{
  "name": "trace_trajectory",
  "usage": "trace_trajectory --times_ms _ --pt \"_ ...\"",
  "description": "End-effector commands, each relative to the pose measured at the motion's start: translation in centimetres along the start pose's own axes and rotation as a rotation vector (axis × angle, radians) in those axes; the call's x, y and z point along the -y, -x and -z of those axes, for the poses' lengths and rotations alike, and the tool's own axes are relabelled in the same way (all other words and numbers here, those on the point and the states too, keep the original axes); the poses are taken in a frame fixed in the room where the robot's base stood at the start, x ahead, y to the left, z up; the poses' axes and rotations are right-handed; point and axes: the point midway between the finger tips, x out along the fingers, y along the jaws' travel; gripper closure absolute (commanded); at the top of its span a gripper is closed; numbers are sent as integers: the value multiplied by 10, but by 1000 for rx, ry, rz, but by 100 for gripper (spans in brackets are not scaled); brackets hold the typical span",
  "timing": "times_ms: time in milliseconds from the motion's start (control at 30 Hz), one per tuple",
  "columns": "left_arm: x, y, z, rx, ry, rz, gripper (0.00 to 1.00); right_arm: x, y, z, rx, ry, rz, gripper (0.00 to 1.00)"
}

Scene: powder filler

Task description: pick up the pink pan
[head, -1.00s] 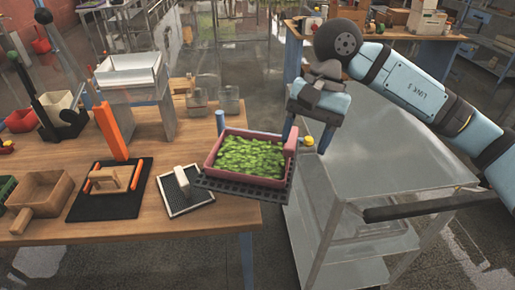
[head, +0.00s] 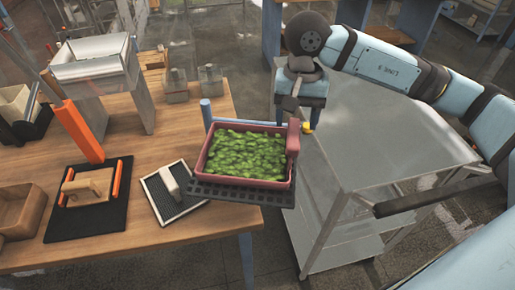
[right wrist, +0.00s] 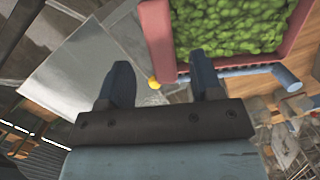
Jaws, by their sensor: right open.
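The pink pan (head: 204,160), filled with green leafy pieces (head: 246,155), sits on a dark perforated rack (head: 240,194) at the table's right edge. Its pink handle (head: 293,137) stands at the pan's right side. My right gripper (head: 298,119) is open and empty just above and behind the handle, pointing down. In the right wrist view, the open fingers (right wrist: 163,82) are apart, with the pink handle (right wrist: 157,40) ahead of the gap between them. I see no contact with the handle. My left gripper is not in view.
A grey metal cart (head: 375,135) stands right of the table, below my right arm. A blue bar (head: 206,112) and a yellow knob (head: 308,127) are close by the pan. A brush on a framed mesh (head: 173,193) lies left of the rack.

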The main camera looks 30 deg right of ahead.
Motion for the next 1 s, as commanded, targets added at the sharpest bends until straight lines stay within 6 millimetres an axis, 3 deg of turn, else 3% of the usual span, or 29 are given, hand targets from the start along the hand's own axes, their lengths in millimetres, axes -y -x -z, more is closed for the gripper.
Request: trace_trajectory --times_ms 167,467,733,767,1000 --pt "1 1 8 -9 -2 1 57 0 -11 -1 1 1 0 40" --pt "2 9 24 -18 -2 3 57 0 -52 -4 3 -2 -2 40" --pt "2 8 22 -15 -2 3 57 1 -57 -3 0 -2 -1 40" --pt "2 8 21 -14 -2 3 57 1 -57 -3 0 -1 -1 43" --pt "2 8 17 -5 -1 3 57 1 -57 -3 0 -1 -1 98"
